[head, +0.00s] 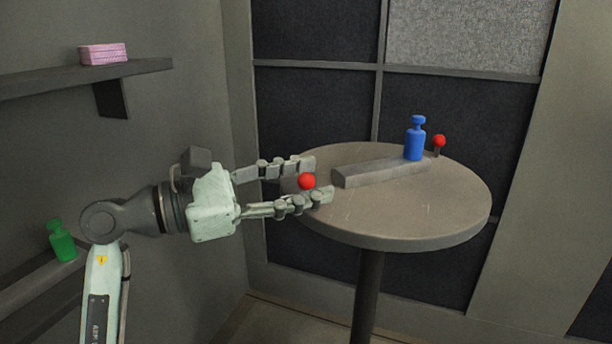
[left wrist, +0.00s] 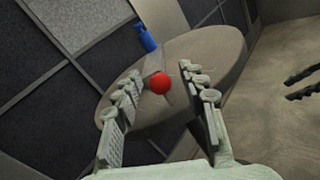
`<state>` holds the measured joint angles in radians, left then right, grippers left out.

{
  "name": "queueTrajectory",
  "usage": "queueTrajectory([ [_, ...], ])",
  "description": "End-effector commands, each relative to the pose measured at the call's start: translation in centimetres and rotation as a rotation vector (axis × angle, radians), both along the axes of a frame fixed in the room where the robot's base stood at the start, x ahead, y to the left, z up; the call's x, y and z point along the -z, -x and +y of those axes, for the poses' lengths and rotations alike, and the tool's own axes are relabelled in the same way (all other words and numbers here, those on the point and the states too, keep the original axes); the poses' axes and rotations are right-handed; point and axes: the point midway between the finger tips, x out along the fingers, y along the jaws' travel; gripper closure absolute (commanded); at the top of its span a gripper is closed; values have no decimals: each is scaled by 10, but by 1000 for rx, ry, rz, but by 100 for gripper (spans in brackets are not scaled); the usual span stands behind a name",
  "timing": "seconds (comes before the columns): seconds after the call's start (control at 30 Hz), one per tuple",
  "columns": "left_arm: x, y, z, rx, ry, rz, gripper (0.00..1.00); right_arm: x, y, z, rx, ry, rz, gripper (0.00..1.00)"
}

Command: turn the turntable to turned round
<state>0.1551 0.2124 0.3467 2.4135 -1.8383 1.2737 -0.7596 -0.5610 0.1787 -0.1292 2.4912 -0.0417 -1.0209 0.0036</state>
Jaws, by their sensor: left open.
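The round grey-brown turntable (head: 430,215) stands on a dark post and also shows in the left wrist view (left wrist: 215,50). A low bar lies across its top. One red knob (head: 307,181) is at the left edge, and a second red knob (head: 440,141) is at the far right edge. A blue bottle (head: 415,138) stands upright near the bar's right end. My left gripper (head: 322,178) is open, with its fingers on either side of the near red knob. In the left wrist view this knob (left wrist: 160,83) sits between the fingers, apparently apart from both.
A shelf (head: 70,80) at upper left bears a pink block (head: 103,54). A lower shelf (head: 40,277) bears a green bottle (head: 62,240). Dark wall panels stand close behind the turntable. Dark finger-like parts show at the left wrist view's right edge.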

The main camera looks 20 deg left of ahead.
Motion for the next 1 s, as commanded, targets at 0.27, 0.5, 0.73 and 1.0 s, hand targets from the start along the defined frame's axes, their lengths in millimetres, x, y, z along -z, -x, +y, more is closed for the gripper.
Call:
queueTrajectory([
  [0.27, 0, -3, -3, 0, 0, 0, 58, 3, 2, -2, 5, 6, 16, 60],
  [0.5, 0, -3, -3, 0, 0, 0, 82, 3, 2, -2, 5, 5, 15, 60],
  [0.73, 0, -3, -3, 0, 1, 1, 100, 3, 2, -2, 5, 5, 15, 60],
  [1.0, 0, -3, -3, 0, 1, 1, 100, 2, 2, -2, 5, 5, 14, 60],
])
